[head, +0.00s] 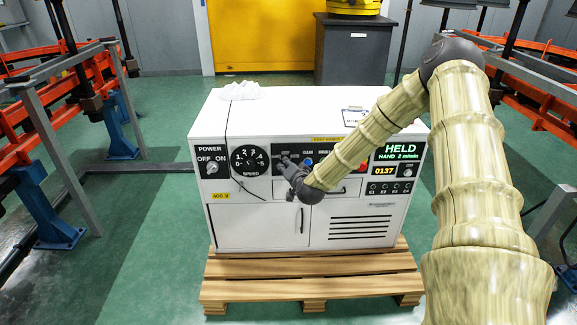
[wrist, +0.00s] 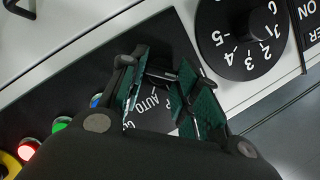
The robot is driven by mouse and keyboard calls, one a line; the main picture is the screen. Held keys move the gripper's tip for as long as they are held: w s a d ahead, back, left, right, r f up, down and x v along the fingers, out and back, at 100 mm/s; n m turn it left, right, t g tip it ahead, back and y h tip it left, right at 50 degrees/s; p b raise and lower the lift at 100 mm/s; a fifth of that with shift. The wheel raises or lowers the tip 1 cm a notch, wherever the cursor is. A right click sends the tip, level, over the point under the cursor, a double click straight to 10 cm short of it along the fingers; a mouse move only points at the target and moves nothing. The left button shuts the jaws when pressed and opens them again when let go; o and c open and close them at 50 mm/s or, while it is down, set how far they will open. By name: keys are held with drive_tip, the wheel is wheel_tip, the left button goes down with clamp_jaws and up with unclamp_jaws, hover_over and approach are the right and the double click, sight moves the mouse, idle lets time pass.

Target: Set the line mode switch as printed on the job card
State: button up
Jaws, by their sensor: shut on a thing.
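The white control cabinet (head: 262,118) stands on a wooden pallet, with a black control panel across its front. My gripper (head: 284,163) reaches the panel just right of the SPEED dial. In the wrist view, my gripper (wrist: 164,78) is shut on the mode switch knob (wrist: 160,73), which shows only partly between the finger pads. The word AUTO (wrist: 148,104) is printed beside it; other labels are cut off by the fingers. Which way the knob points is hidden. A job card (head: 353,114) seems to lie on the cabinet top, its print too small to read.
The SPEED dial (head: 249,160) and POWER switch (head: 211,168) are left of the gripper. Green (wrist: 62,124), blue and red buttons sit on its other side. A display (head: 399,152) reads HELD, HAND. Orange racks (head: 40,125) flank the cabinet; green floor is open in front.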

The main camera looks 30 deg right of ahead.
drive_tip(key=shift+a+f, duration=0.1)
drive_tip(key=shift+f, duration=0.05)
drive_tip(key=o, duration=1)
drive_tip(key=shift+s, duration=0.1)
drive_tip(key=v, duration=1.2)
